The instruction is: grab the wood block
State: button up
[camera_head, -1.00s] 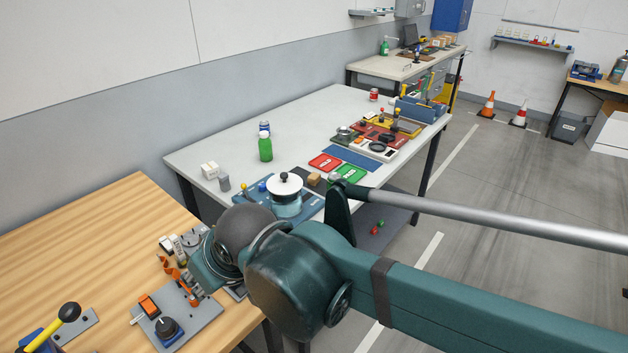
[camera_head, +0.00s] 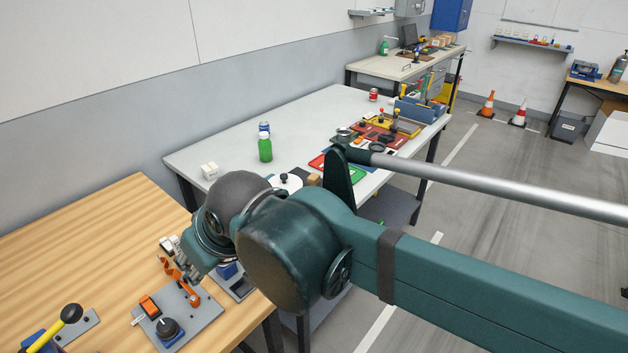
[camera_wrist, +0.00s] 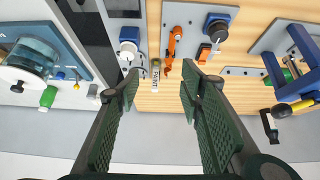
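A small tan wood block (camera_head: 313,180) sits on the pale grey table (camera_head: 215,152), beside the white lid with a black knob (camera_head: 285,182). My arm partly hides the area around it in the head view. I cannot make out the block in the wrist view. My gripper (camera_wrist: 160,82) is open in the wrist view, with two green ridged fingers apart and nothing held between them.
A PAINT tube (camera_wrist: 155,72) and an orange lever (camera_wrist: 174,45) lie ahead of the fingers. A yellow-handled lever (camera_head: 55,325) is at the bench's front left.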

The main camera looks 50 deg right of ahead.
jog(key=w+d+r+n+g+h+p, duration=0.1)
jog(key=w+d+r+n+p, duration=0.2)
jog(key=w+d, duration=0.25)
jog(key=w+d+r+n+h+p, duration=0.1)
jog(key=w+d+r+n+p, duration=0.25)
jog(key=d, duration=0.25)
jog(key=n+g+h+p, duration=0.2)
jog(key=n+g+p, duration=0.3)
jog(key=n+p, duration=0.95)
send_over(314, 180)
jog(key=w+a, duration=0.1)
jog(key=a, duration=0.1)
notch_tip(314, 180, down, 13)
jog(key=m, duration=0.1)
jog(key=shift+d+f, duration=0.1)
jog(key=shift+f, duration=0.55)
jog(key=shift+w, duration=0.1)
jog(key=shift+x, duration=1.3)
